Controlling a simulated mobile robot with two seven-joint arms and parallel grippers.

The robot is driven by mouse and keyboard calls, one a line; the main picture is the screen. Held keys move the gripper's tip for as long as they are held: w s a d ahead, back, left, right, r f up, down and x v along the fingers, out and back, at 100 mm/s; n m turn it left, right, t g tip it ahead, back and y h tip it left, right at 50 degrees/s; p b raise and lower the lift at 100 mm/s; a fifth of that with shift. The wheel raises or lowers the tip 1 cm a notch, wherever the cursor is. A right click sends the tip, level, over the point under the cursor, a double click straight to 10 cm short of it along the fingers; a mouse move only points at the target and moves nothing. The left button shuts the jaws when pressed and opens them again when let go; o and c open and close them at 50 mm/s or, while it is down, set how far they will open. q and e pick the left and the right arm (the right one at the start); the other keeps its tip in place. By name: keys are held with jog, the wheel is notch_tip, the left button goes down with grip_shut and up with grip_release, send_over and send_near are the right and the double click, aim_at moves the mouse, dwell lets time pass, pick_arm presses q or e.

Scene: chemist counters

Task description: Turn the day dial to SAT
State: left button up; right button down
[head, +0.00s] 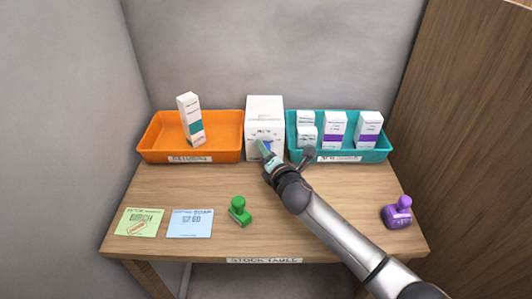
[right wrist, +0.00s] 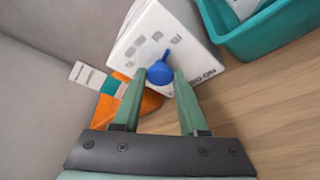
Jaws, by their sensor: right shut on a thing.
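The day dial is a blue round knob (right wrist: 160,74) with a narrow pointer, on the front face of a white box (head: 264,104). In the right wrist view the white box (right wrist: 140,28) fills the top middle, with grey day marks in an arc around the dial; they are too blurred to read. The pointer is towards the top of that picture, tilted slightly right. My right gripper (head: 262,147) is at the box front, its green fingers shut on the knob and hiding part of it. My left gripper is not in view.
An orange tray (head: 152,146) with a white-and-teal carton (head: 190,118) stands left of the box. A teal tray (head: 382,152) with several white cartons stands right. A green stamp (head: 239,210), purple stamp (head: 397,212), green card (head: 139,222) and blue card (head: 190,223) lie nearer on the table.

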jog(key=shift+f+m, duration=0.15)
jog(key=shift+m, duration=0.25)
pick_arm(q)
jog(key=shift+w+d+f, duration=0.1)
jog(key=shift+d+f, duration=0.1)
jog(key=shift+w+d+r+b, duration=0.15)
jog(key=shift+b, duration=0.15)
pick_arm(e)
jog(key=c, duration=0.5)
grip_release()
jog(key=shift+s+d+r, duration=0.25)
jog(key=shift+s, duration=0.3)
pick_arm(q)
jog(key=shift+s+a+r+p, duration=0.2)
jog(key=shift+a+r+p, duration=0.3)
jog(key=shift+p, duration=0.45)
pick_arm(e)
jog(key=v, duration=1.1)
jog(key=shift+s+d+f, duration=0.15)
jog(key=shift+s+f, duration=0.05)
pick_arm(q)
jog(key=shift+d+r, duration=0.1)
